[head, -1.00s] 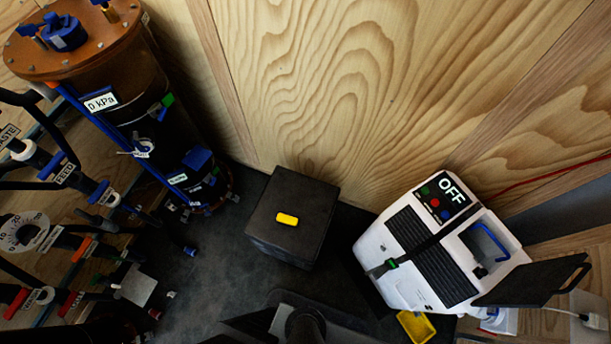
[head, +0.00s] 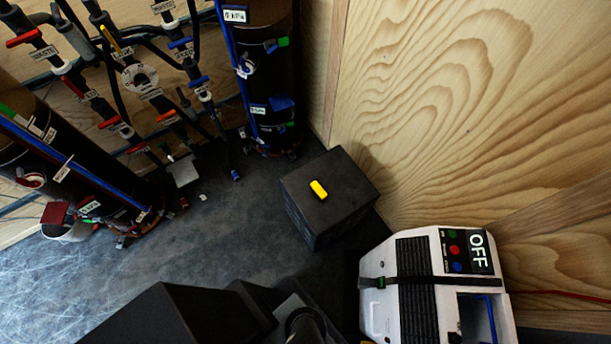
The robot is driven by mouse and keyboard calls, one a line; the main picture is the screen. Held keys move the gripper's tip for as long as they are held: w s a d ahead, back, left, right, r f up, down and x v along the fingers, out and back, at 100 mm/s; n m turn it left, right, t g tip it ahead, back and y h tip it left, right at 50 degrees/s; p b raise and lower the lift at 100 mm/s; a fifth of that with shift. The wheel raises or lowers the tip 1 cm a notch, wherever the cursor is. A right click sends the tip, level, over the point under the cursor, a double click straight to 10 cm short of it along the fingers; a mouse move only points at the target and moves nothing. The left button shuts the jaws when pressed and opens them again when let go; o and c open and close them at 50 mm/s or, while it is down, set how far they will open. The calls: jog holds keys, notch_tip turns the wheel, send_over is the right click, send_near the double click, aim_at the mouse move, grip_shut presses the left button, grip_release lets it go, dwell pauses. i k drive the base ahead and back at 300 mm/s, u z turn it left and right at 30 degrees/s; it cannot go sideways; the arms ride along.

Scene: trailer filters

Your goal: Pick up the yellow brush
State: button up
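The yellow brush (head: 319,189) is a small yellow block-like thing lying on top of a black box (head: 345,185) near the middle of the head view. Nothing touches it from above. My gripper's fingers do not show. Only dark parts of my own body show at the bottom of the picture, apart from the box.
A white machine (head: 415,260) marked OFF stands right of the box by the wooden wall (head: 450,110). Dark filter columns (head: 265,75) and pipes with coloured valve handles stand at the left and back. The grey floor (head: 200,245) left of the box is mostly clear.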

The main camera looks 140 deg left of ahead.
aim_at(316, 187)
jog(key=u, duration=4.25)
jog(key=i, duration=0.5)
jog(key=k, duration=0.5)
jog(key=z, duration=3.5)
jog(key=k, duration=1)
jog(key=u, duration=1)
jog(key=i, duration=0.35)
jog(key=z, duration=0.05)
